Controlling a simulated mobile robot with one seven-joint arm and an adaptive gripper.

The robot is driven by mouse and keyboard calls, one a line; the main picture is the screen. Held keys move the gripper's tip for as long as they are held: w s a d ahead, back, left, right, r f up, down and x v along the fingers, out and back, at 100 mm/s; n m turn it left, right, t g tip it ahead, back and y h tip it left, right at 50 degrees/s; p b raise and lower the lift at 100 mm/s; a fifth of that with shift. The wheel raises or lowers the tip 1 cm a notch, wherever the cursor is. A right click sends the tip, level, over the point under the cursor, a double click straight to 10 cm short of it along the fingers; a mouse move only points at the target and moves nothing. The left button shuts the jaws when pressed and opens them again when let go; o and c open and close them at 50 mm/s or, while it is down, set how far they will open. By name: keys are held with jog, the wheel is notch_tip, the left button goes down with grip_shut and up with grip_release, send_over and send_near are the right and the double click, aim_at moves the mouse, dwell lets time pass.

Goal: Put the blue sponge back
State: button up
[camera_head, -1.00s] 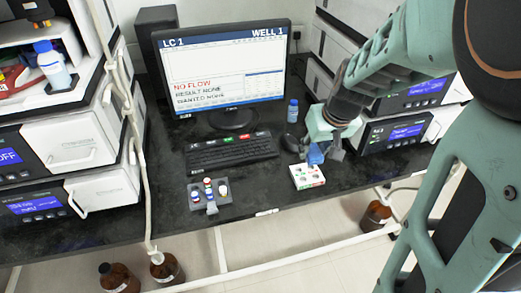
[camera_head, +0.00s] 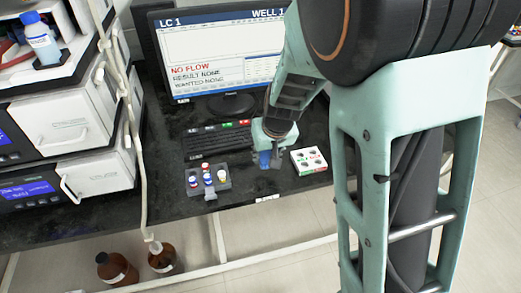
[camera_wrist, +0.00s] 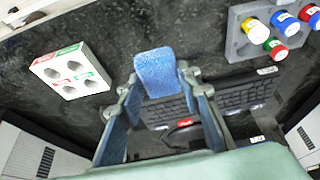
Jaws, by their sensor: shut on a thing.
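My gripper (camera_head: 271,157) is over the dark bench in front of the keyboard, between the vial rack and the white box. It is shut on the blue sponge (camera_wrist: 156,72), which sticks out past the fingertips in the wrist view. In the head view a small part of the blue sponge (camera_head: 264,160) shows below the gripper. In the wrist view the sponge overlaps the keyboard and appears to be above the bench; the exact height is hard to tell.
A grey rack (camera_head: 222,186) with several colour-capped vials stands left of my gripper. A white box with holes (camera_head: 309,160) is to its right. The keyboard (camera_head: 217,141) and monitor (camera_head: 222,60) stand behind. Brown bottles (camera_head: 116,270) are below the bench.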

aim_at(260, 174)
jog(key=shift+a+f, duration=0.55)
jog(key=shift+f, duration=0.1)
jog(key=shift+w+a+f+b, duration=0.1)
jog(key=shift+f+b, duration=0.15)
jog(key=shift+f, duration=0.4)
jog(key=shift+s+a+f+b, duration=0.15)
jog(key=shift+f+b, duration=0.1)
jog(key=shift+f, duration=0.4)
jog(key=shift+w+a+f+b, duration=0.15)
jog(key=shift+f+b, duration=0.1)
jog(key=shift+f, duration=0.4)
jog(key=shift+f, duration=0.1)
jog(key=o, duration=1)
jog(key=p+v, duration=0.5)
jog(key=v, duration=0.7)
jog(key=shift+d, duration=0.1)
